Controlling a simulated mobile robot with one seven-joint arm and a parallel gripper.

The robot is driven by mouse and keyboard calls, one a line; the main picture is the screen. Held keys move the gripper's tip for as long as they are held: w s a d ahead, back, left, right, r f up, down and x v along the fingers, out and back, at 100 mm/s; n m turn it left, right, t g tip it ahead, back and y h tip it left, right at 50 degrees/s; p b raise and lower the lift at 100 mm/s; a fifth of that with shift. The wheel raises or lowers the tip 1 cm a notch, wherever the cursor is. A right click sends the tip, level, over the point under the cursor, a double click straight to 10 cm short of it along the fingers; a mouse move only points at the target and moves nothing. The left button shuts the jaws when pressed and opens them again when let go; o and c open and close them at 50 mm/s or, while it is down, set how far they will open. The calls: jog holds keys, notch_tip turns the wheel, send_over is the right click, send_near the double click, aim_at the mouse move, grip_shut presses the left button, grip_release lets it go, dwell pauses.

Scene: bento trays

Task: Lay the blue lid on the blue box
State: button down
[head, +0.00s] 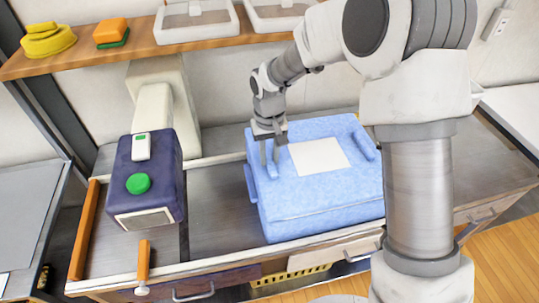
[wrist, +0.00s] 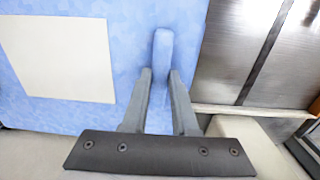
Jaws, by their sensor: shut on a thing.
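The blue lid (head: 312,190) has a pale square label and a raised handle near its left and right ends. It lies level over the blue box (head: 325,222), whose front shows below it on the worktop. Whether the lid rests fully on the rim is hard to tell. My gripper (head: 270,160) points down and is shut on the lid's left handle. In the wrist view the two fingers (wrist: 161,82) stand on either side of the blue handle (wrist: 162,55). Part of the box's right side is hidden behind my arm.
A dark blue machine (head: 165,185) with a green button stands left of the box on the metal worktop (head: 220,215). An orange bar (head: 85,230) lies along the left. A wooden shelf (head: 130,52) above holds yellow and orange pieces and white trays.

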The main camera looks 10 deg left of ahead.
dwell(0.3)
jog(key=shift+c, duration=0.2)
grip_release()
dwell(0.4)
notch_tip(320, 180, up, 9)
jog(key=p, duration=0.5)
dwell(0.6)
dwell(0.4)
